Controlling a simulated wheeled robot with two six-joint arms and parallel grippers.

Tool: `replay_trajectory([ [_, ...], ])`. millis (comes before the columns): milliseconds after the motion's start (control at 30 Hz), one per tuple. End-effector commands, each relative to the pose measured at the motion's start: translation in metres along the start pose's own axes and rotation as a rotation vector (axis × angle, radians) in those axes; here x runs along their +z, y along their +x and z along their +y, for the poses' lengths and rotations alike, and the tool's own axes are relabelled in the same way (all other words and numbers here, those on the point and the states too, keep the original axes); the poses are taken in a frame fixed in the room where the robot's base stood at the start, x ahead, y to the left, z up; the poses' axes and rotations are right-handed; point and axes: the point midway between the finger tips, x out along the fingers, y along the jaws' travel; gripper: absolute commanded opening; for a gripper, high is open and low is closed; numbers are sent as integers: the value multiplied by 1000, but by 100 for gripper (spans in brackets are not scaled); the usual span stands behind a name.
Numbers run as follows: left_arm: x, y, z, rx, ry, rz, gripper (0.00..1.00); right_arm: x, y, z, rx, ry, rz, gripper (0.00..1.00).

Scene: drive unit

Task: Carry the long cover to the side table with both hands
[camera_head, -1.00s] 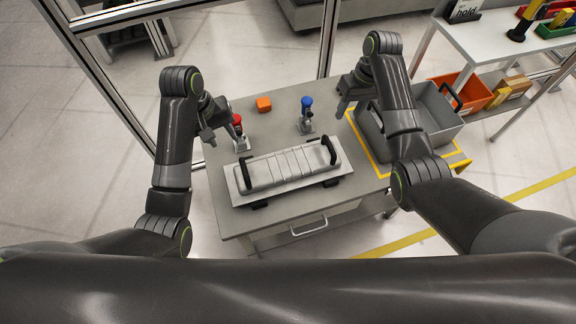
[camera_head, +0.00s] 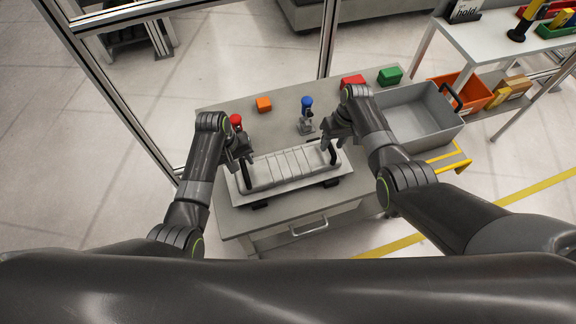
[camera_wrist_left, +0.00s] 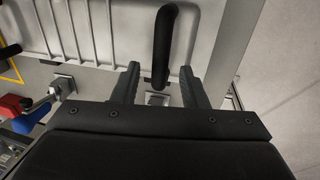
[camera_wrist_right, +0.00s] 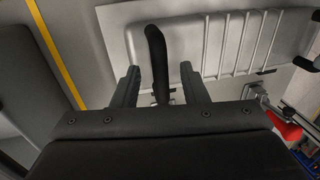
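The long cover (camera_head: 288,168) is a light grey ribbed plate with a black handle at each end. It lies on a grey worktable (camera_head: 222,220). My left gripper (camera_head: 245,160) is over the cover's left end. In the left wrist view its fingers (camera_wrist_left: 158,88) stand open on both sides of a black handle (camera_wrist_left: 163,45). My right gripper (camera_head: 330,140) is over the right end. In the right wrist view its fingers (camera_wrist_right: 158,88) stand open on both sides of the other handle (camera_wrist_right: 156,60). Neither gripper is visibly closed on a handle.
A red-topped clamp (camera_head: 237,120) and a blue-topped clamp (camera_head: 306,115) stand behind the cover. Orange (camera_head: 264,104), red (camera_head: 352,83) and green (camera_head: 390,75) blocks lie further back. A grey bin (camera_head: 420,115) is at the right. A white side table (camera_head: 490,42) stands at the upper right.

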Motion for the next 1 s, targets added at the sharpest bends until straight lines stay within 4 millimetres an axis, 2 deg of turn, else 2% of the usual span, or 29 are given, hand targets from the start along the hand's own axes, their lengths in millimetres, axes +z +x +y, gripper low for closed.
replay_trajectory([
  [300, 0, 23, 0, 0, 1, -1, 40, -1, 23, -1, -1, 0, -1, 40],
  [767, 0, 28, 0, 1, 1, 0, 40, -1, 28, 0, -1, 0, 1, 40],
  [1000, 0, 28, 0, 1, 1, 0, 8, 0, 28, 0, -1, 0, 0, 8],
])
